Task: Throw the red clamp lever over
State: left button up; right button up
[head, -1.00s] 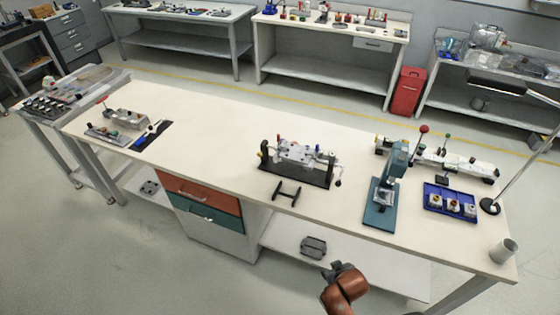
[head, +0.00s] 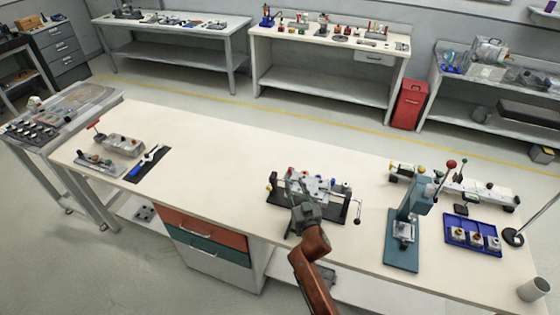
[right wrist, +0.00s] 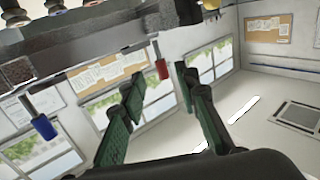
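In the right wrist view a red-handled lever (right wrist: 161,68) on a thin dark rod shows in the gap between my right fingertips, beyond them. A blue-handled lever (right wrist: 44,125) shows further left. My right gripper (right wrist: 160,82) is open with green-padded fingers, and nothing is clamped between them. In the head view my right gripper (head: 297,190) is over the front of the clamp fixture (head: 335,203) at mid-bench and hides part of it. A small red spot (head: 290,172) shows beside the gripper there. My left gripper is not in view.
A teal press (head: 404,240) and a blue tray (head: 472,235) with several parts stand right of the fixture.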

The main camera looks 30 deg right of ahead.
aim_at(290, 172)
jog(key=shift+w+r, duration=0.3)
jog(key=shift+w, duration=0.5)
jog(key=shift+w+d+r, duration=0.4)
jog(key=shift+w+r, duration=0.05)
jog(key=shift+r, duration=0.1)
jog(key=w, duration=0.1)
jog(key=w+f, duration=0.1)
jog(key=w, duration=0.1)
jog(key=w+d, duration=0.1)
jog(key=shift+w+f+b, duration=0.15)
jog(key=shift+w+b, duration=0.15)
jog(key=shift+w, duration=0.1)
jog(key=shift+s+r, duration=0.1)
jog(key=shift+r, duration=0.25)
jog(key=shift+w+f, duration=0.15)
jog(key=shift+w, duration=0.05)
jog(key=shift+c, duration=0.3)
jog(key=shift+s, duration=0.15)
jog(key=c, duration=0.3)
grip_shut()
